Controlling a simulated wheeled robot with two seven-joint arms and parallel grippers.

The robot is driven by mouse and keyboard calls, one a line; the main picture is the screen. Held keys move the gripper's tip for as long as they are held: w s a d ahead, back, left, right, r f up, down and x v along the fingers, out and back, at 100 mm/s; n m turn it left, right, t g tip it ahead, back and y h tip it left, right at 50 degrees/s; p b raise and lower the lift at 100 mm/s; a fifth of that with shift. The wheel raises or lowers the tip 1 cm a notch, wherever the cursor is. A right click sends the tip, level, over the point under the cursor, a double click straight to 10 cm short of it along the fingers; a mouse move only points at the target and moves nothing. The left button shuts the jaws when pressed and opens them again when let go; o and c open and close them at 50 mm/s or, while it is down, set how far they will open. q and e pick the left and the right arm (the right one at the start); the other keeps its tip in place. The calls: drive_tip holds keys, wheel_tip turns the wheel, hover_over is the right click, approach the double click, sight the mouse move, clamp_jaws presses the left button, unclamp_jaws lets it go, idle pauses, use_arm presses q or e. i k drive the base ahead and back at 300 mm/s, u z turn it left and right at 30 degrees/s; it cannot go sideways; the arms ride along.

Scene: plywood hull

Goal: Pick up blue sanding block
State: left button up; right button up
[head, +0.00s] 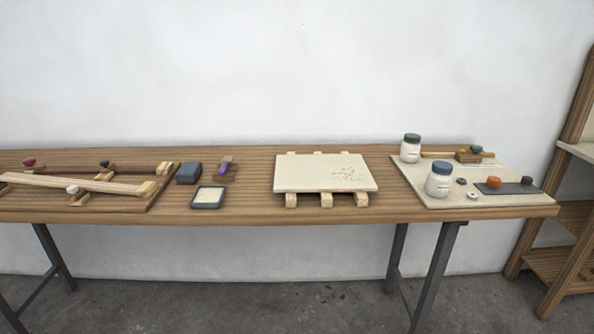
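A blue-grey block (189,173), which looks like the blue sanding block, lies on the wooden workbench (250,208), left of the middle. It stands just behind and left of a small dark tray with a pale inside (208,197). A small brown piece with a purple part (224,168) lies to its right, apart from it. Nothing covers the block. Neither of my grippers shows in the head view.
A wooden frame with clamps (90,190) lies left of the block. A pale panel on wooden strips (325,173) sits mid-bench. At right, a cream board (425,190) holds two jars (411,148) (439,180) and small parts. A wooden shelf (575,215) stands far right.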

sight(189, 173)
drive_tip(key=u, duration=2.3)
drive_tip(key=i, duration=3.75)
drive_tip(key=z, duration=3.9)
